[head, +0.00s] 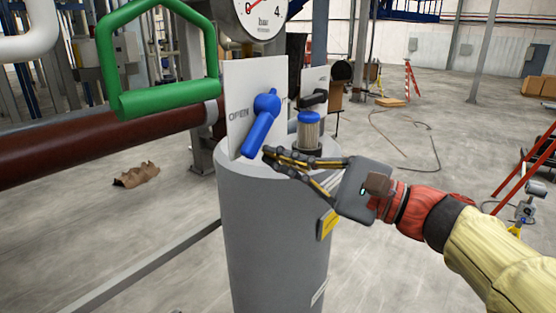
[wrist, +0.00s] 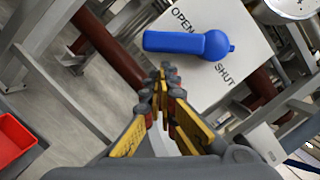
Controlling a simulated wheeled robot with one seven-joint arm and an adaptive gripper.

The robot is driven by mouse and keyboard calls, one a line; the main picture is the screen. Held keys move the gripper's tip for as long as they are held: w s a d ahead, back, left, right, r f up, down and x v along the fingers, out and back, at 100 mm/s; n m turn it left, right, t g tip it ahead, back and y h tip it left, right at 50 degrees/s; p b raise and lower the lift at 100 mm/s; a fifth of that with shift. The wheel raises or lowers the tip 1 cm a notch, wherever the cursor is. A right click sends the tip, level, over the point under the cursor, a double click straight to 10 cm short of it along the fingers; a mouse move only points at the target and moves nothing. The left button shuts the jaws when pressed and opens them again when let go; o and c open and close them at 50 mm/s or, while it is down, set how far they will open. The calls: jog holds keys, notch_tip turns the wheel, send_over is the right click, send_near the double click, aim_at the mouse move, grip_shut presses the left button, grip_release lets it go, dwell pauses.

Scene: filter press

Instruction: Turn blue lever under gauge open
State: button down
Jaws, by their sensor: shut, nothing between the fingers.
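The blue lever (head: 261,124) is mounted on a white plate (head: 240,85) marked OPEN, below the round gauge (head: 262,14). In the head view its arm hangs down and slightly left from its round hub. In the wrist view the lever (wrist: 185,43) lies across the plate (wrist: 232,20), which reads OPEN and SHUT; its arm points left from the hub. My gripper (head: 268,154) is shut and empty, just right of the lever's lower end in the head view. In the wrist view its fingertips (wrist: 166,68) are just below the lever; I cannot tell whether they touch it.
A grey cylinder (head: 270,230) stands below the plate. A blue-capped fitting (head: 309,130) and a black handle (head: 313,100) stand behind my fingers. A green handle (head: 160,100) hangs at upper left above a dark red pipe (head: 90,140).

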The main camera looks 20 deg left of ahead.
jog(key=d+f+b, duration=0.3)
jog(key=d+f, duration=0.1)
jog(key=d, duration=0.7)
jog(key=s+d+f+n+h, duration=0.15)
jog(key=f+h, duration=0.25)
jog(key=f, duration=0.7)
jog(key=s+d+f+n+h, duration=0.15)
jog(key=f+h, duration=0.35)
jog(key=f, duration=0.6)
jog(key=s+d+f+n+t+h+b, duration=0.1)
jog(key=s+d+f+n+h+b, duration=0.2)
jog(key=d+f, duration=0.6)
jog(key=s+d+f+n+h+b, duration=0.4)
jog(key=s+d+f+h+b, duration=0.2)
jog(key=d+f, duration=0.3)
jog(key=shift+s+d+f+t+h, duration=0.4)
jog(key=shift+s+f+h, duration=0.1)
jog(key=shift+s+h, duration=0.3)
jog(key=shift+a, duration=0.2)
